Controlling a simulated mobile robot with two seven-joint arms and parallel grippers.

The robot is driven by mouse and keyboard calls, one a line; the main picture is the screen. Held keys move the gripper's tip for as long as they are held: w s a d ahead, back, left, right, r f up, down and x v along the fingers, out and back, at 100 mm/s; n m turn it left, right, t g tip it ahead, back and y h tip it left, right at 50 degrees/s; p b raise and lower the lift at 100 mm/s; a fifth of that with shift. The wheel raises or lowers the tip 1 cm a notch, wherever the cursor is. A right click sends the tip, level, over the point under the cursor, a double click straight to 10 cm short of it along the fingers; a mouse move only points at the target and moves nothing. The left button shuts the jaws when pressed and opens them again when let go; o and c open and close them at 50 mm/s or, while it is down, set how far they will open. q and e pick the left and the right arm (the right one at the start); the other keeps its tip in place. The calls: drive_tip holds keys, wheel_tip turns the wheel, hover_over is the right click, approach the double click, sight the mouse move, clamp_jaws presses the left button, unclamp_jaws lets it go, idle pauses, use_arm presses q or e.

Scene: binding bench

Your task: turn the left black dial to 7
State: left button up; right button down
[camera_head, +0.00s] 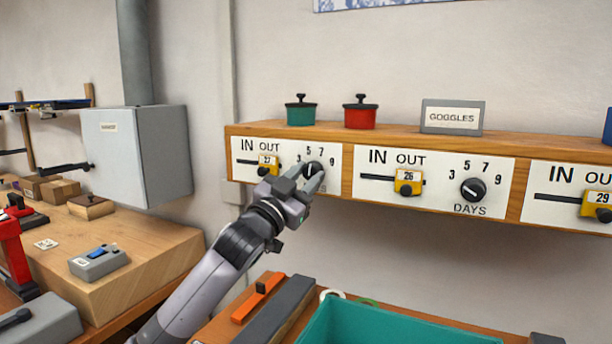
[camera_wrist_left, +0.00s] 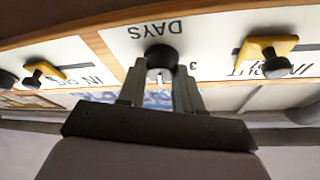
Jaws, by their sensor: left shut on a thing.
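The left black dial (camera_head: 314,168) is on the leftmost white panel, with 3, 5, 7 and 9 printed around its upper side. My left gripper (camera_head: 308,180) reaches up from below and is shut on this dial. In the left wrist view, upside down, the dial (camera_wrist_left: 161,56) sits at the ends of the two fingers (camera_wrist_left: 158,84), under the word DAYS. A short pale mark shows between the fingers there. The exact number it points at is hard to tell, as the fingers hide part of the scale. My right gripper is not in view.
A second black dial (camera_head: 473,189) is on the middle panel. Yellow sliders (camera_head: 266,165) (camera_head: 407,185) sit beside the dials. A green pot (camera_head: 301,112), a red pot (camera_head: 360,114) and a GOGGLES sign (camera_head: 452,117) stand on the shelf above. A teal bin (camera_head: 390,325) is below.

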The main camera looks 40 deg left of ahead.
use_arm(q)
drive_tip(key=shift+m+h, duration=0.6)
drive_tip(key=shift+m, duration=0.8)
drive_tip(key=o, duration=1)
drive_tip(key=shift+o, duration=0.2)
drive_tip(key=shift+s, duration=0.1)
drive_tip(key=b+v, duration=0.2)
drive_tip(key=v, duration=0.5)
drive_tip(key=shift+b, duration=0.35)
drive_tip(key=shift+a+r, duration=0.1)
